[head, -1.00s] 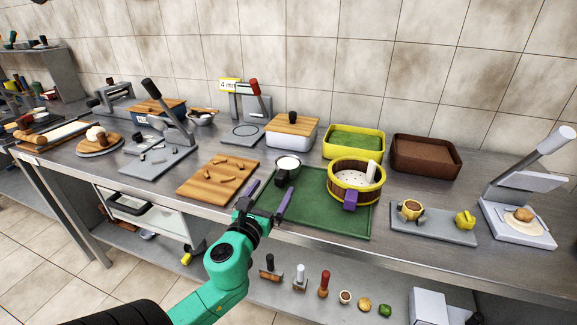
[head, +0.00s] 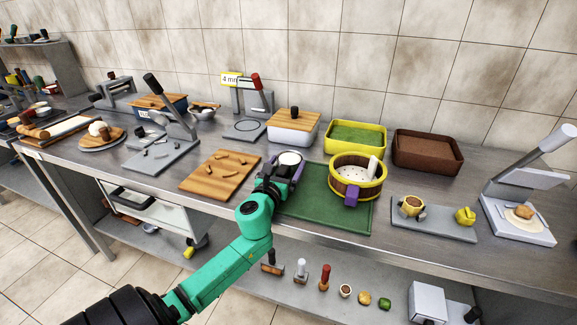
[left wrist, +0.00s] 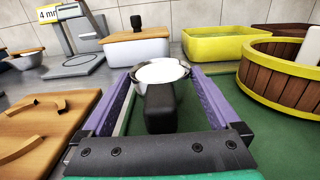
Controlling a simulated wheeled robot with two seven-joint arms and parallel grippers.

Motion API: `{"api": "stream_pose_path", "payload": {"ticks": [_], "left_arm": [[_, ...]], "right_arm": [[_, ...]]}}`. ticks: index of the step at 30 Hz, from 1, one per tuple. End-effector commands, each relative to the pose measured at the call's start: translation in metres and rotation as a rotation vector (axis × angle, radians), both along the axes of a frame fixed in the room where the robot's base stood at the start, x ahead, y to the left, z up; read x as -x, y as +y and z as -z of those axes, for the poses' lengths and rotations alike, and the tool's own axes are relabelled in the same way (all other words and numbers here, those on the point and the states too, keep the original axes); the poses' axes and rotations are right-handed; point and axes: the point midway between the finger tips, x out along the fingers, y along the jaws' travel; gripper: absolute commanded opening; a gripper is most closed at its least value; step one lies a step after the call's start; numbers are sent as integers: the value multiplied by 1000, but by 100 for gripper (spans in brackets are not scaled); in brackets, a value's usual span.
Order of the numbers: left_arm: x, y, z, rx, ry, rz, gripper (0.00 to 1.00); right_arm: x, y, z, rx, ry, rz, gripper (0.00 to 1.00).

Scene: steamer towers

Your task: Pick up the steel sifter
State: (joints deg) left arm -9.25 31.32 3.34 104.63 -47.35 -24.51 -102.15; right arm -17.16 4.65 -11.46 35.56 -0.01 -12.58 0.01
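The steel sifter (head: 289,159) is a small round steel vessel with white contents and a black handle. It is on the green mat (head: 325,212), near its back left corner. In the left wrist view the sifter (left wrist: 163,73) lies straight ahead, its black handle (left wrist: 160,108) pointing toward the camera. My left gripper (head: 281,170) is open, with its purple fingers on either side of the handle. In the wrist view gaps show between the handle and both fingers (left wrist: 162,92). In the head view my gripper hides most of the handle. My right gripper is out of view.
A wooden tub (head: 357,178) with yellow bands stands right of the sifter. A cutting board (head: 219,175) with several small pieces lies to the left. A lidded white box (head: 292,134) and a yellow tray (head: 355,138) stand behind. The mat's front is clear.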

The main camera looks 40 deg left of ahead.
Motion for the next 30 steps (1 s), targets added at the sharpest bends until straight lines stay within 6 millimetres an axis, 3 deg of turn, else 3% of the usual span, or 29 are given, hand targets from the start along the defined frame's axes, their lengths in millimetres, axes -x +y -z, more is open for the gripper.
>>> {"api": "stream_pose_path", "payload": {"ticks": [8,14,24,30], "left_arm": [[0,0,-2,-1,-2,0,18],[0,0,-28,-5,-3,2,18],[0,-2,-151,-9,-5,4,18],[0,-1,-193,-4,-3,1,18]], "right_arm": [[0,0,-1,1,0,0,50],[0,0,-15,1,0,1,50],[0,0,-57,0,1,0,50],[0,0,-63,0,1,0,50]]}}
